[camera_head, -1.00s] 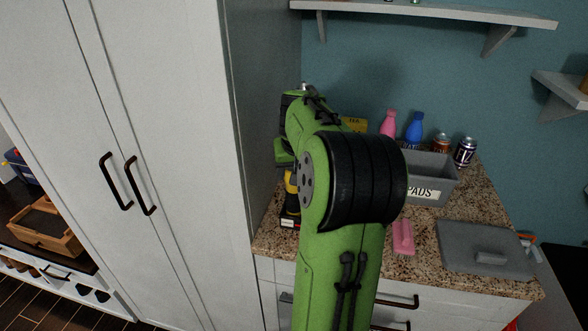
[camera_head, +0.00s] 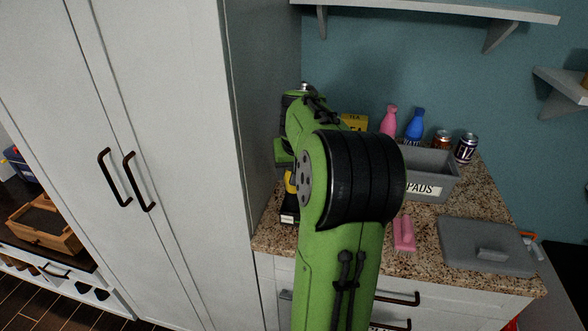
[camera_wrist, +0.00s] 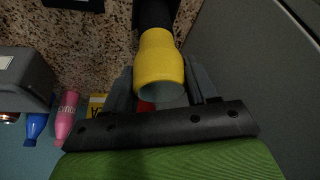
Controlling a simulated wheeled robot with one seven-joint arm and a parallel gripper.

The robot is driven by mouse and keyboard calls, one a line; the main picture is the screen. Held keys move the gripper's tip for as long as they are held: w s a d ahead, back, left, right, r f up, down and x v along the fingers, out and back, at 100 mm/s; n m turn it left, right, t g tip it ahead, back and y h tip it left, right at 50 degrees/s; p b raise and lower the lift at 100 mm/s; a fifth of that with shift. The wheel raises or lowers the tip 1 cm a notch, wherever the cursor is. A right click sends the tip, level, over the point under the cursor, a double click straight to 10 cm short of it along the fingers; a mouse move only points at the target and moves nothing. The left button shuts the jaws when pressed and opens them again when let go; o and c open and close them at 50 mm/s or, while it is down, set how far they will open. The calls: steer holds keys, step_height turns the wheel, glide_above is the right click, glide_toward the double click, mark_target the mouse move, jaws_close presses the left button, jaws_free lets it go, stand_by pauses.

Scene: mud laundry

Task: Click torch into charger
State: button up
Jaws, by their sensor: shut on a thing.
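The torch (camera_wrist: 158,60) has a yellow head and a black body in the wrist view. My gripper (camera_wrist: 162,88) is shut around its yellow head, with one dark finger on each side. In the head view a yellow strip of the torch (camera_head: 291,181) shows beside the cabinet, left of my arm. Below it a dark block with a pale label, which looks like the charger (camera_head: 289,218), stands on the counter's left end. My arm partly hides both. The torch's lower end is out of clear view, so I cannot tell whether it is seated in the charger.
A tall white cabinet (camera_head: 170,150) stands close on the left. The speckled counter (camera_head: 455,212) holds a grey bin (camera_head: 432,170), pink bottle (camera_head: 388,120), blue bottle (camera_head: 414,127), cans (camera_head: 466,147), a pink brush (camera_head: 404,234) and a grey lid (camera_head: 487,246). A yellow box (camera_head: 354,121) stands behind my arm.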

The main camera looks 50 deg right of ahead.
steer(key=o, duration=1.6)
steer(key=shift+r, duration=0.1)
steer(key=p+v, duration=0.4)
steer(key=v, duration=1.1)
steer(key=shift+r, duration=0.3)
steer(key=shift+a, duration=0.1)
